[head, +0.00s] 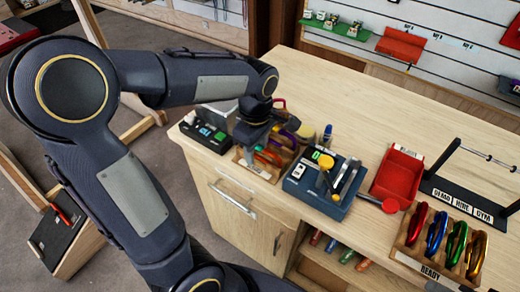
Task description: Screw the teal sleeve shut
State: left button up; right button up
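My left arm comes in from the left and reaches across to the counter. Its gripper (250,152) points down over the left part of a wooden tray (262,172) of coloured carabiners. Orange, red, yellow and purple pieces show in and around that tray. The fingertips are small, dark and partly hidden, so I cannot tell whether they are open or shut, or touching anything. I cannot make out the teal sleeve; the gripper and wrist cover part of the tray. My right gripper is not in view.
A dark blue box (313,197) of tools stands right of the tray. Beyond it are a red bin (399,172), a labelled rack (458,200) and a READY tray (428,268) with several carabiners. A black case (205,136) sits left. The counter's back (350,105) is clear.

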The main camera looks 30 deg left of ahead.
pick_arm(q)
jog(key=shift+r+p, duration=0.45)
jog(key=shift+r, duration=0.25)
jog(key=shift+w, duration=0.7)
jog(key=shift+f, duration=0.15)
jog(key=shift+d+f+b, duration=0.1)
jog(key=shift+f+b, duration=0.85)
jog(key=shift+f, duration=0.4)
jog(key=shift+s+r, duration=0.1)
jog(key=shift+s, duration=0.65)
jog(key=shift+r, duration=0.2)
